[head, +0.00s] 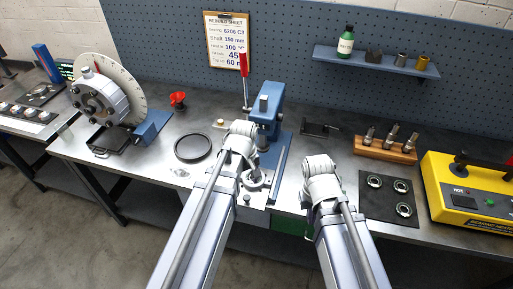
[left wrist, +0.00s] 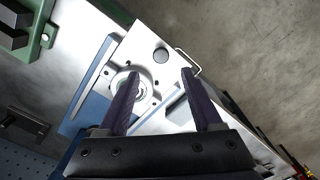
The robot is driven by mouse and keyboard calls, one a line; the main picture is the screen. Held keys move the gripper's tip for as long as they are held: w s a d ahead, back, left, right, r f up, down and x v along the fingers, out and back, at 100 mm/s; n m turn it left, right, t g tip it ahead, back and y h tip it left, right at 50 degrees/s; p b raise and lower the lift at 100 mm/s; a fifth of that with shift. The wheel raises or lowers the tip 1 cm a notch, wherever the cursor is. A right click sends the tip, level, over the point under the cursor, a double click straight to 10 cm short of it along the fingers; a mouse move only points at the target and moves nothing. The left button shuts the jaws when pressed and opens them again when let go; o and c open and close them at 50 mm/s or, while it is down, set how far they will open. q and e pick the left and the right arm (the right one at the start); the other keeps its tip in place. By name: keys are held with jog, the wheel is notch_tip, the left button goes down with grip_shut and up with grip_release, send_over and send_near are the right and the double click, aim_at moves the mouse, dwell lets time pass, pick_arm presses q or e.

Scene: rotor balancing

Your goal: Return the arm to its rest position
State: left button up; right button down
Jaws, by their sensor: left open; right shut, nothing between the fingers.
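My left arm (head: 205,225) reaches up from the bottom of the head view, with its wrist in front of the blue press (head: 269,108). My left gripper (left wrist: 160,74) is open in the left wrist view, with two dark fingers apart and nothing between them. It points at a pale plate (left wrist: 157,33) with a round metal seat (left wrist: 128,87); I cannot tell the gap or any contact. My right arm (head: 345,245) reaches over the bench's front edge, right of the left arm. My right gripper (head: 320,172) is shut and empty, its fingers mostly hidden.
A rotor with a graduated disc (head: 122,84) stands on the left of the bench (head: 170,150). A black ring (head: 193,148) lies nearby. On the right are a wooden tool block (head: 385,149), a dark mat (head: 376,208) with bearings, and a yellow unit (head: 465,188).

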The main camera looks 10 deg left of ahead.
pick_arm(q)
jog(key=s+d+f+m+y+b, duration=0.1)
jog(key=s+d+f+m+b, duration=0.1)
jog(key=s+d+m, duration=0.6)
jog(key=d+m, duration=0.2)
jog(key=m, duration=0.2)
jog(key=shift+s+d+f, duration=0.2)
jog(key=shift+s+d, duration=0.1)
jog(key=shift+s, duration=0.05)
pick_arm(e)
notch_tip(320, 180, down, 3)
jog(key=shift+r, duration=0.2)
